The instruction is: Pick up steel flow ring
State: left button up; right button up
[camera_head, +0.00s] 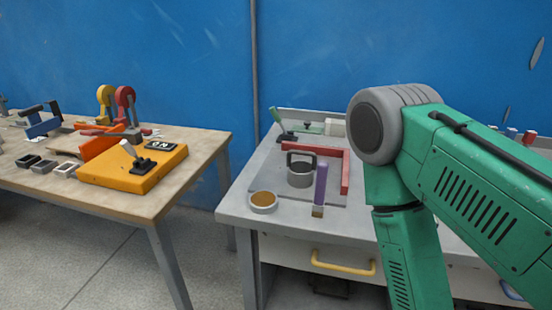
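A grey, steel-looking round ring (300,178) with a dark arched handle stands on a flat grey plate (335,196) on the right-hand table; it looks like the steel flow ring. A shallow round dish with a pale rim (263,208) and brown inside sits to its front left, near the table edge. My green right arm fills the right of the view, its lower link reaching down out of the picture. Its gripper is not visible. My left arm and gripper are not in view.
A purple-handled brush (320,185) stands close right of the ring, with a red angled bar (345,170) behind. The left table (150,200) holds an orange switch box (135,170) and clamps. A yellow drawer handle (343,268) juts out in front.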

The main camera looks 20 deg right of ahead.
aim_at(301, 167)
jog(key=i+j, duration=0.45)
jog(key=i+z, duration=0.1)
jog(key=z, duration=0.4)
jog(key=j+z, duration=0.15)
jog(key=z, duration=0.3)
jog(key=i+j+z, duration=0.15)
jog(key=z, duration=0.35)
